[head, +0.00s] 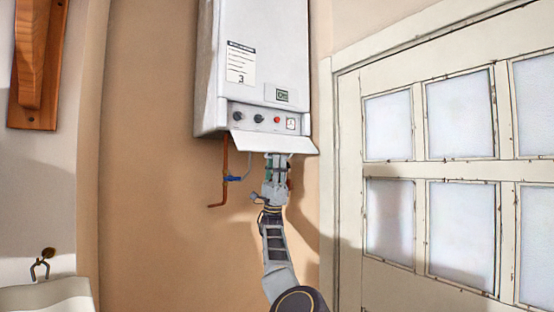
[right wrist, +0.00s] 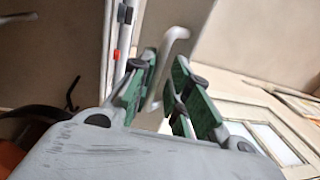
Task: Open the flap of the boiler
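The white boiler (head: 262,55) hangs on the wall in the head view. Its flap (head: 274,143) is tilted down and outward at the bottom, and the control panel (head: 265,118) above it is exposed. My right gripper (head: 277,162) is just under the flap's lower edge, with its fingertips partly hidden by the flap. In the right wrist view my right gripper (right wrist: 168,68) has its green fingers apart, with a pale curved strip (right wrist: 167,55), seemingly part of the flap, between them. I see no firm grip on it. My left gripper is not in view.
A paned door (head: 420,170) stands at the right. A basin (head: 48,295) is at the lower left. Bare wall lies between basin and pipe.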

